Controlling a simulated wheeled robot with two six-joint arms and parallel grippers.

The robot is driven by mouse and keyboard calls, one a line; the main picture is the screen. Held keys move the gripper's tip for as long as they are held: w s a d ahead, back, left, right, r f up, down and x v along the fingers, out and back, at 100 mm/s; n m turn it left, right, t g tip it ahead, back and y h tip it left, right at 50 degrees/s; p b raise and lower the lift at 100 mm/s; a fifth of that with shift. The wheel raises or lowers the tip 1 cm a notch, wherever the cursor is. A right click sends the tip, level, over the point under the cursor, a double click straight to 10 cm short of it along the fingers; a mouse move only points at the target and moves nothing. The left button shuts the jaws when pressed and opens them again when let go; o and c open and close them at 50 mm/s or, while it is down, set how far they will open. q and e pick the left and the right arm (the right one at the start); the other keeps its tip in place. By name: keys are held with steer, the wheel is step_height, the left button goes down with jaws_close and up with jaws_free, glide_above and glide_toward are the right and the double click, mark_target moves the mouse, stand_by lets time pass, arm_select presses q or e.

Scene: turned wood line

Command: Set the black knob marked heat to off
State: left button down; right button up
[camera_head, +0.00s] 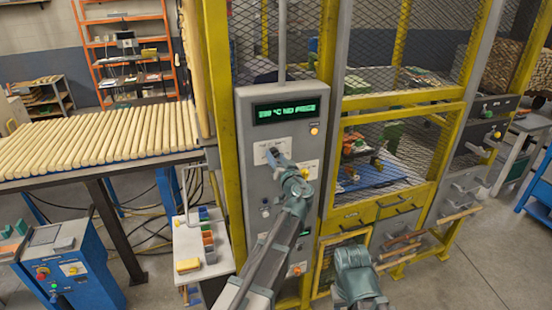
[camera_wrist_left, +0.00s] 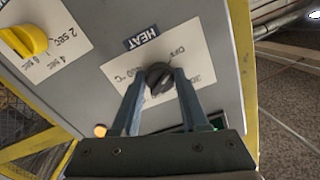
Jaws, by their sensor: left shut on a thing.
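The black knob (camera_wrist_left: 159,78) sits on a white dial plate (camera_wrist_left: 190,48) under a dark HEAT label (camera_wrist_left: 141,37) in the left wrist view. OFF, °C and other numbers are printed around it. My left gripper (camera_wrist_left: 160,84) is shut on the knob, one finger on each side. I cannot tell which mark the knob points at. In the head view my left gripper (camera_head: 273,157) reaches the white plate on the grey control panel (camera_head: 252,195) and hides the knob.
A yellow knob (camera_wrist_left: 24,40) with second marks is beside the heat dial. A green-lettered display (camera_head: 286,110) is above it. A yellow mesh cage (camera_head: 395,100) stands right of the panel. A small white table (camera_head: 200,262) and a blue console (camera_head: 65,265) stand left.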

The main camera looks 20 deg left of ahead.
arm_select(q)
steer(key=shift+s, duration=0.1)
steer(key=shift+c, duration=2.1)
jaws_free()
steer(key=v, duration=1.3)
steer(key=shift+s+d, duration=0.25)
steer(key=shift+s, duration=0.05)
